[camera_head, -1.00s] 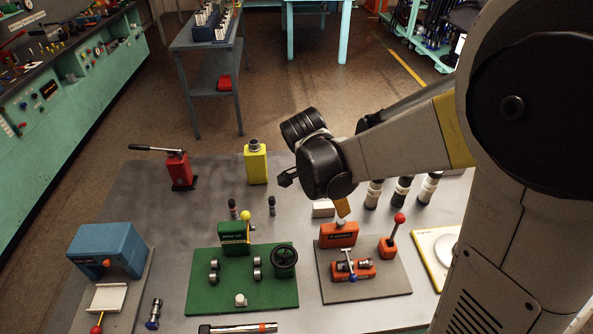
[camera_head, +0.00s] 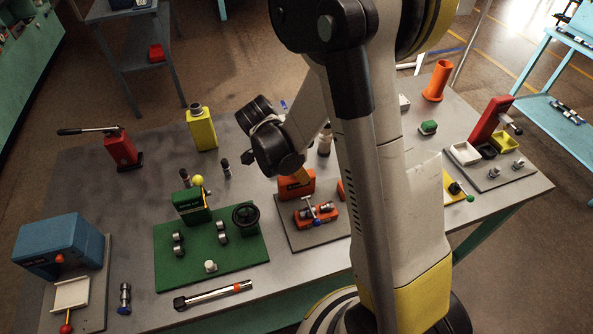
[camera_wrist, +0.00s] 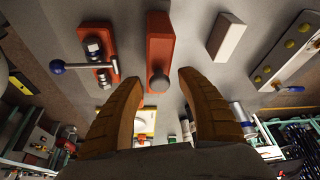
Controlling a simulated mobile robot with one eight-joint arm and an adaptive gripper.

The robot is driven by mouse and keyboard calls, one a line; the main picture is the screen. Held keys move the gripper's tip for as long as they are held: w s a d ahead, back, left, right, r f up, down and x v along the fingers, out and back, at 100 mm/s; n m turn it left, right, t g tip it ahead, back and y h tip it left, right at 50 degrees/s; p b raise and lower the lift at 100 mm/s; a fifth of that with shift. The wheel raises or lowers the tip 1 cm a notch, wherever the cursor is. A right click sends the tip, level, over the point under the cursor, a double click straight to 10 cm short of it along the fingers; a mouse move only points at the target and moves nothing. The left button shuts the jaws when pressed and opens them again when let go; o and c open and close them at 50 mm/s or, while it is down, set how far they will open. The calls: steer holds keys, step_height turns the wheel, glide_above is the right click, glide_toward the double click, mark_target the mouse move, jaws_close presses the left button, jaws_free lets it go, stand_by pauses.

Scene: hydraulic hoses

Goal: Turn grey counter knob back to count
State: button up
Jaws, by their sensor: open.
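The orange counter box (camera_head: 297,186) stands at the back of a grey plate in the head view. In the wrist view the orange box (camera_wrist: 160,45) carries a round grey knob (camera_wrist: 158,83) at its near end. My gripper (camera_wrist: 160,78) is open, with one tan finger on each side of the knob and visible gaps on both sides. I cannot tell how far above the knob the fingertips are. In the head view my gripper hangs over the box and hides the knob.
An orange clamp block with a blue-ended T-handle (camera_head: 318,213) sits in front of the box. A white block (camera_wrist: 227,37) lies beside it in the wrist view. The green plate (camera_head: 215,262) with its handwheel is to the left. My arm hides the table's middle right.

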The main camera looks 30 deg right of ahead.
jaws_close()
